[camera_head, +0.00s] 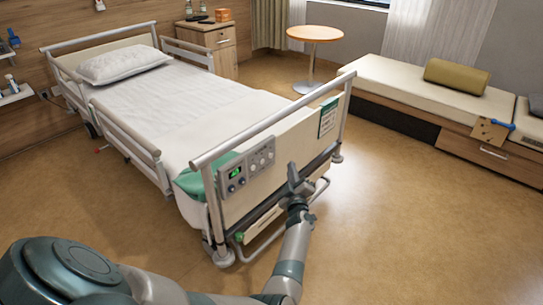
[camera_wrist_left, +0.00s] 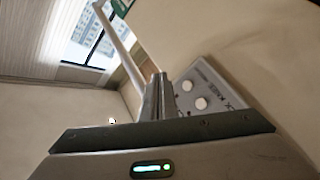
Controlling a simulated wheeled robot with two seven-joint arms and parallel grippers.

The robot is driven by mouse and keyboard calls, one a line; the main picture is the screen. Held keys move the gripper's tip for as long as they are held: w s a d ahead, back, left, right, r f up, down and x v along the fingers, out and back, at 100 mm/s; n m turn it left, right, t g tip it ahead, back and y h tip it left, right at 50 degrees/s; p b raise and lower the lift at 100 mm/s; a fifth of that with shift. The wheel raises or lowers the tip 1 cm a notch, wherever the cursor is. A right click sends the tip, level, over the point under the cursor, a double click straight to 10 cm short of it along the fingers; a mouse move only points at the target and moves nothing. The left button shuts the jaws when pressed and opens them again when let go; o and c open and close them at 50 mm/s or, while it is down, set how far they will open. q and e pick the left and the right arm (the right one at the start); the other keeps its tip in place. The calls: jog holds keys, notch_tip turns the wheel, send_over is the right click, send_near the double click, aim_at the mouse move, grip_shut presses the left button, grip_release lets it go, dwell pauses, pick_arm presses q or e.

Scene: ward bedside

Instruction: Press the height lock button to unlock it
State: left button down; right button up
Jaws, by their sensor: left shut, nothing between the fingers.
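A grey control panel (camera_head: 246,172) hangs on the footboard of the bed. It has a small green-lit display (camera_head: 235,173), dark knobs below it and several round light buttons to the right. Which one is the height lock button I cannot tell. My left gripper (camera_head: 293,168) is just right of the panel, in front of the footboard and apart from the panel. Its fingers are together and empty. In the left wrist view the shut fingertips (camera_wrist_left: 159,80) point up, with the panel (camera_wrist_left: 208,88) and its two visible white round buttons just to their right. My right gripper is out of view.
The bed (camera_head: 190,105) has a metal rail (camera_head: 270,120) above the footboard and a lower frame bar near the floor. A bench (camera_head: 410,95) stands at the right, with clear floor between.

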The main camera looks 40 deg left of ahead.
pick_arm(q)
jog(key=d+r+p, duration=0.1)
jog(key=d+p, duration=0.1)
jog(key=d, duration=0.5)
jog(key=shift+s+r, duration=0.25)
jog(key=shift+s, duration=0.05)
jog(key=shift+a+f, duration=0.1)
jog(key=shift+f, duration=0.05)
jog(key=a+f+b, duration=0.1)
jog(key=a+b, duration=0.2)
jog(key=a, duration=0.5)
jog(key=shift+w+f, duration=0.25)
jog(key=shift+w, duration=0.1)
